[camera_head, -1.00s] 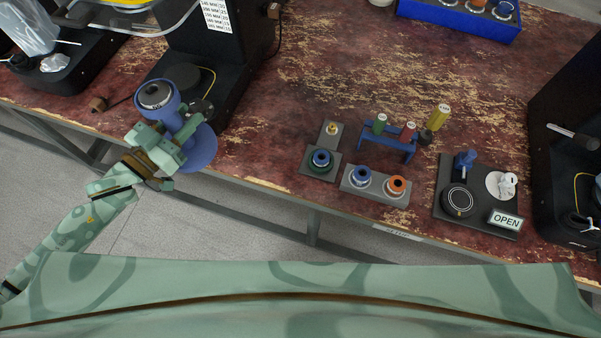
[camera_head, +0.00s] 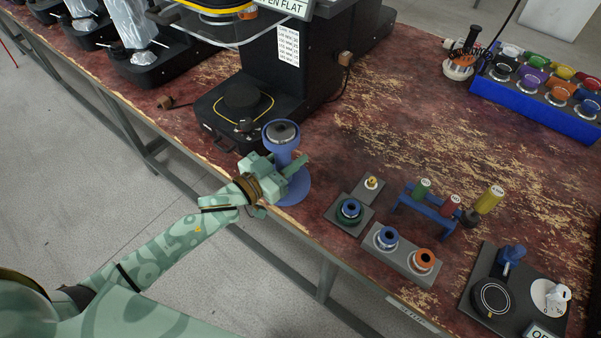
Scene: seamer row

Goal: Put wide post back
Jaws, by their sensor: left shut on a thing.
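A blue post (camera_head: 279,146) with a wide round base and a cup-shaped top holding a grey metal piece stands upright near the table's front edge. My left gripper (camera_head: 288,176) is shut on its stem, just above the base. The fingers hide part of the stem. I cannot tell whether the base touches the table or is held a little above it. My right gripper is not in view.
A black seamer machine (camera_head: 240,110) stands behind and left of the post. To the right are grey blocks with rings (camera_head: 402,262), a blue rack (camera_head: 430,207) with coloured pins, and a dark plate (camera_head: 515,290) with knobs. A blue tray (camera_head: 530,110) is far right. Bare table lies behind the rack.

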